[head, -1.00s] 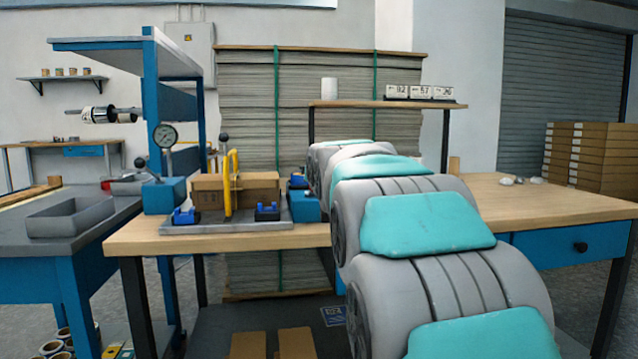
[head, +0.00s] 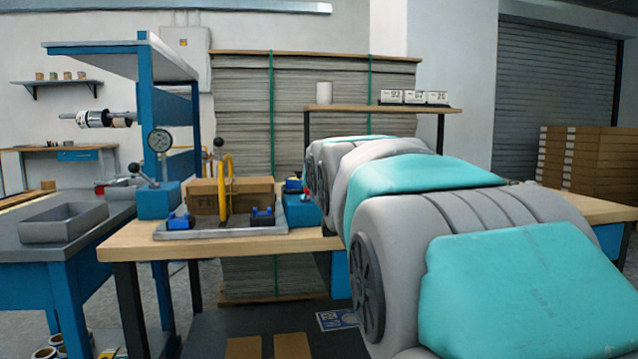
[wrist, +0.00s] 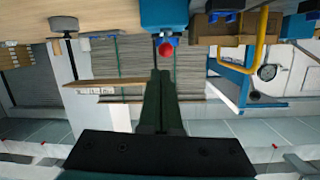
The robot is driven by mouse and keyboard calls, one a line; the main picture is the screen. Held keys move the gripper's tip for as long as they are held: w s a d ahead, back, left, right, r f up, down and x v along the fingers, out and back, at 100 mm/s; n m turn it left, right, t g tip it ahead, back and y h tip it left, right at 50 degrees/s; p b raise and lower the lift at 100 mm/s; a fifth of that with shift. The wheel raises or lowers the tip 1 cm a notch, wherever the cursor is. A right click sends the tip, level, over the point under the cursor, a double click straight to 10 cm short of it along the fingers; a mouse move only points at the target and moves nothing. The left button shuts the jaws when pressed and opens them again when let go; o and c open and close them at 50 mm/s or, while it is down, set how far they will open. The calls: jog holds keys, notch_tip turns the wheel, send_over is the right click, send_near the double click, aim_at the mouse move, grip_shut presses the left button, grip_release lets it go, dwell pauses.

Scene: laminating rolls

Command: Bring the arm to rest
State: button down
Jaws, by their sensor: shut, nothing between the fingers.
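My arm, grey with teal pads, fills the right half of the head view and reaches out over the wooden workbench (head: 130,246). My gripper is hidden behind my arm links in that view. In the wrist view, which looks upside down, my gripper (wrist: 161,75) shows as two dark fingers pressed together with nothing between them. The fingertips appear just below a red knob (wrist: 166,48) on a blue block (wrist: 163,14) in the picture. I cannot tell the distance between them.
A grey tray (head: 62,222) sits on the left table. A raised shelf (head: 350,107) stands behind my arm.

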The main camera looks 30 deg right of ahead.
dwell(0.4)
jog(key=s+a+f+n+g+y+p, duration=0.1)
jog(key=s+a+f+g, duration=0.2)
jog(key=f, duration=0.4)
jog(key=s+a+f+g+y+p, duration=0.1)
jog(key=s+a+f+g, duration=0.15)
jog(key=s+f, duration=0.35)
jog(key=s+a+f+n+g+y+p, duration=0.1)
jog(key=s+a+f+g, duration=0.2)
jog(key=f, duration=0.5)
jog(key=s+a+f+n+g, duration=0.1)
jog(key=s+f, duration=0.3)
jog(key=s, duration=0.5)
jog(key=s+a+f+n+g+y+p, duration=0.1)
jog(key=s+a+f+g, duration=0.3)
jog(key=s, duration=0.5)
jog(key=s+a+f+n+g+y+p, duration=0.1)
jog(key=s+a+f+g, duration=0.1)
jog(key=s+f, duration=0.4)
jog(key=s+a, duration=0.1)
jog(key=s, duration=0.2)
jog(key=shift+f+g, duration=0.15)
jog(key=shift+g, duration=0.2)
